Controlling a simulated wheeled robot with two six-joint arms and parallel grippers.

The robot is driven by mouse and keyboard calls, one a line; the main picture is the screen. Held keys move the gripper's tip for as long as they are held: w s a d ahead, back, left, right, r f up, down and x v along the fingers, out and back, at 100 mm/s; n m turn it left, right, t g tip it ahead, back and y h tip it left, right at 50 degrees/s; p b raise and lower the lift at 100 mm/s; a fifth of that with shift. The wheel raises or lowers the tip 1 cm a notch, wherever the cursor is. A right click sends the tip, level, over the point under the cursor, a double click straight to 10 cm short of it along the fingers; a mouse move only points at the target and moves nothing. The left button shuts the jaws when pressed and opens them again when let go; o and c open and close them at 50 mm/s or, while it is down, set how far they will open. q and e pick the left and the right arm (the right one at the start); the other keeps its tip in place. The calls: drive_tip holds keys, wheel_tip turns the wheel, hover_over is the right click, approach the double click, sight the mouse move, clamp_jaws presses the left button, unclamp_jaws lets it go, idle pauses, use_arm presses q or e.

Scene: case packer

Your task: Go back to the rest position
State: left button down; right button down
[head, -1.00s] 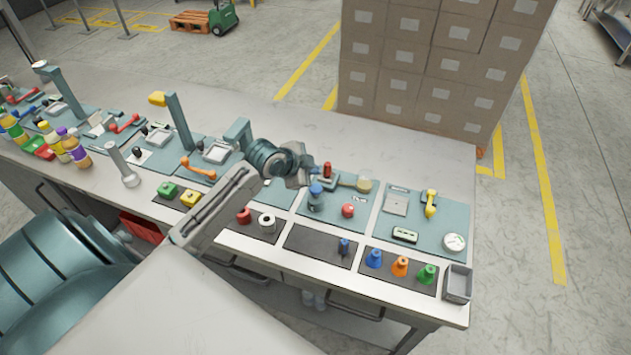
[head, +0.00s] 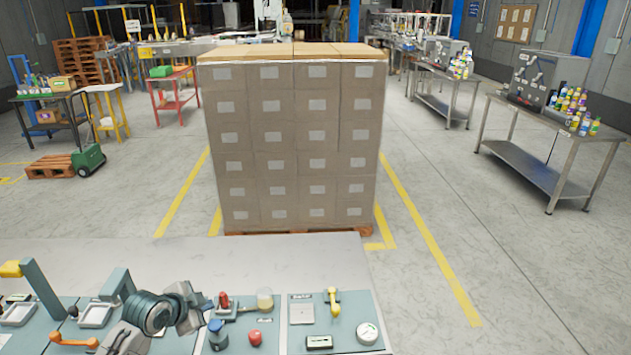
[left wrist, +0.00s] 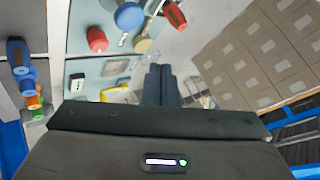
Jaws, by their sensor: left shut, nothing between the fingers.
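My left gripper (head: 192,308) is over the bench at the lower left of the head view, close to a blue-capped bottle-like part (head: 217,335) and a red-handled part (head: 224,300). Its fingers are shut with nothing between them. In the left wrist view the closed dark fingers (left wrist: 160,85) point away over the bench top, apart from the parts around them. My right gripper is in neither view.
The bench (head: 330,250) carries teal panels with a red knob (head: 255,338), a yellow handle (head: 333,302) and a round gauge (head: 367,333). A tall carton stack (head: 295,140) stands just behind it. Open floor (head: 440,210) lies to the right.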

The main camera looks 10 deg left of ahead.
use_arm(q)
drive_tip(key=s+d+f+n+g+y, duration=0.1)
drive_tip(key=s+d+f+n+g, duration=0.15)
drive_tip(key=s, duration=0.75)
drive_tip(key=s+d+f+n+g+y, duration=0.15)
drive_tip(key=s+d+n, duration=0.25)
drive_tip(key=s, duration=0.7)
drive_tip(key=s+d+f+n+g, duration=0.1)
drive_tip(key=s+d+f+n, duration=0.2)
drive_tip(key=s, duration=0.7)
wheel_tip(320, 180, down, 33)
drive_tip(key=a+g+b, duration=0.1)
drive_tip(key=a+b, duration=0.2)
drive_tip(key=b, duration=0.3)
drive_tip(key=s+f+b, duration=0.2)
drive_tip(key=s+f, duration=0.7)
drive_tip(key=f, duration=0.4)
drive_tip(key=s+a+f+n+g+b, duration=0.1)
drive_tip(key=s+f+b, duration=0.2)
drive_tip(key=s+f, duration=0.6)
wheel_tip(320, 180, down, 5)
drive_tip(key=shift+s+r+g+b, duration=0.15)
drive_tip(key=shift+s+g+b, duration=0.1)
drive_tip(key=shift+g+b, duration=0.05)
drive_tip(key=shift+a, duration=0.1)
